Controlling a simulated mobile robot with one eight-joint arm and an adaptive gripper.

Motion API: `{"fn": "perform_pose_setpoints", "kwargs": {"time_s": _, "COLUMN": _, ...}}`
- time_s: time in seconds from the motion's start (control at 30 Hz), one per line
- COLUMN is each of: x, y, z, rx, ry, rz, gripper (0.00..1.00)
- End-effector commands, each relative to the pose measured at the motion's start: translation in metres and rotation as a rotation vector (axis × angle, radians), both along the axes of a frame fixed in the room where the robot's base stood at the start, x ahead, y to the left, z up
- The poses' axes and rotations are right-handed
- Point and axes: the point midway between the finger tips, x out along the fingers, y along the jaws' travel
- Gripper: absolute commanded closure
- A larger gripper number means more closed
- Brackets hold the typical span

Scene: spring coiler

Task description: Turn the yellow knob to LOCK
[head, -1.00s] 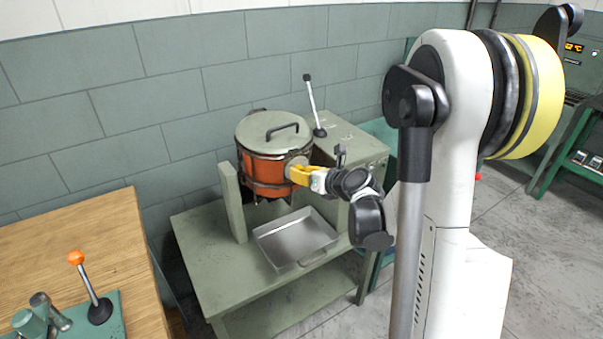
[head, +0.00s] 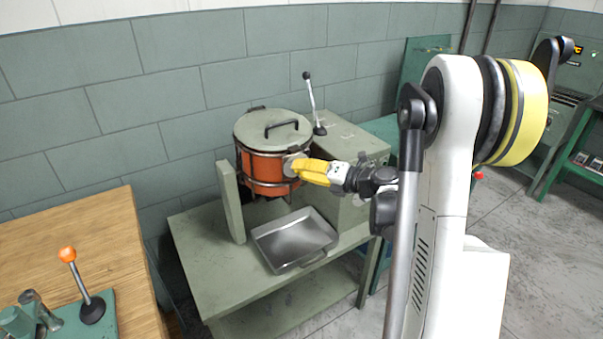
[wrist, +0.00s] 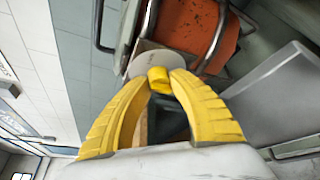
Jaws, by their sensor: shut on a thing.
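The orange drum (head: 270,172) with a green lid stands on the green machine. A round grey plate (head: 290,164) sits on the side of the drum facing my gripper; it also shows in the wrist view (wrist: 139,62). The yellow knob (wrist: 158,77) is in front of this plate. My gripper (head: 301,167), with yellow fingers, is shut on the knob; in the wrist view the two fingertips (wrist: 160,80) meet it from both sides. In the head view the fingers hide the knob. I cannot read the plate's marks or tell the knob's setting.
A metal tray (head: 295,240) lies below the drum on the green stand (head: 215,275). A black-knobbed lever (head: 313,100) rises behind the drum. A wooden bench (head: 75,250) with an orange-knobbed lever (head: 82,285) is at left. A metal guard rail (wrist: 208,40) runs close to the fingers.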

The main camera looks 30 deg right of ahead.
Motion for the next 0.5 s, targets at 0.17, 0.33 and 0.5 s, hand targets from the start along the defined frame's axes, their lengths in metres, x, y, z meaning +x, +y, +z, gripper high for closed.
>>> {"fn": "perform_pose_setpoints", "kwargs": {"time_s": 0.17, "x": 0.0003, "y": -0.0007, "z": -0.0012, "rx": 0.164, "ry": 0.004, "rz": 0.02, "gripper": 1.0}}
{"fn": "perform_pose_setpoints", "kwargs": {"time_s": 0.33, "x": 0.0002, "y": -0.0006, "z": -0.0015, "rx": 0.324, "ry": 0.011, "rz": 0.04, "gripper": 1.0}}
{"fn": "perform_pose_setpoints", "kwargs": {"time_s": 0.5, "x": 0.0004, "y": -0.0003, "z": -0.0019, "rx": 0.476, "ry": 0.016, "rz": 0.057, "gripper": 1.0}}
